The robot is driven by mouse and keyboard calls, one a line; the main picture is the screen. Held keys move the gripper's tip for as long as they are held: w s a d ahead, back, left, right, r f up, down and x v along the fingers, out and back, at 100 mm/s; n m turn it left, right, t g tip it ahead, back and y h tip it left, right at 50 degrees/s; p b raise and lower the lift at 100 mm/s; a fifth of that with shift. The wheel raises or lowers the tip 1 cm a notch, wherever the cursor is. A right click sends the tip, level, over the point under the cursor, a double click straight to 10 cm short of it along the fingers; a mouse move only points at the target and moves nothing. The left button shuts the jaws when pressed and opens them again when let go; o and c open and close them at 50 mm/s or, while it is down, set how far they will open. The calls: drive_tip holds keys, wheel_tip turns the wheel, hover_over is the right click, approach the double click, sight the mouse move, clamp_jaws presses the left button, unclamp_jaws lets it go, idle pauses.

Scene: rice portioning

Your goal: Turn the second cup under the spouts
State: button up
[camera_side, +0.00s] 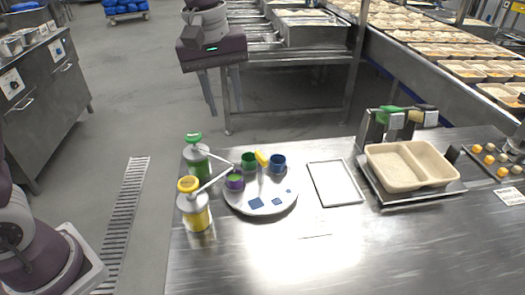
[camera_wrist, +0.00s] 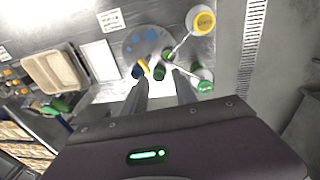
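A round white turntable (camera_side: 262,206) with blue square marks carries a purple cup (camera_side: 234,183), a green cup (camera_side: 248,163) and a blue cup (camera_side: 278,164). A yellow handle (camera_side: 262,158) stands at its back edge between the green and blue cups. The purple cup shows green inside and sits near the spout ends of the green-topped pump bottle (camera_side: 196,160) and yellow-topped pump bottle (camera_side: 193,208). My gripper (camera_wrist: 161,76) is high behind the turntable, empty, with its fingers apart. In the wrist view the yellow handle (camera_wrist: 144,65) and green cup (camera_wrist: 160,73) show between the fingertips.
A flat white-rimmed tray (camera_side: 335,183) lies right of the turntable. A two-compartment beige container (camera_side: 405,168) stands farther right, with green and black-handled tools behind it. The front of the steel table (camera_side: 310,260) is clear.

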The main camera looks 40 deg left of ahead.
sight(261, 155)
drive_tip(key=w+f+n, duration=0.1)
drive_tip(key=w+f, duration=0.1)
drive_tip(key=w+d+f+n+g, duration=0.1)
drive_tip(key=w+f, duration=0.2)
drive_tip(key=w+d+f+n, duration=0.1)
drive_tip(key=w+f, duration=0.1)
drive_tip(key=f, duration=0.1)
drive_tip(key=shift+w+d+f+g, duration=0.2)
drive_tip(key=shift+w+f+g, duration=0.05)
drive_tip(key=shift+g, duration=0.05)
drive_tip(key=shift+n, duration=0.3)
wheel_tip(261, 155, down, 8)
drive_tip(key=shift+w+r, duration=0.15)
drive_tip(key=shift+r, duration=0.1)
drive_tip(key=shift+c, duration=0.2)
clamp_jaws()
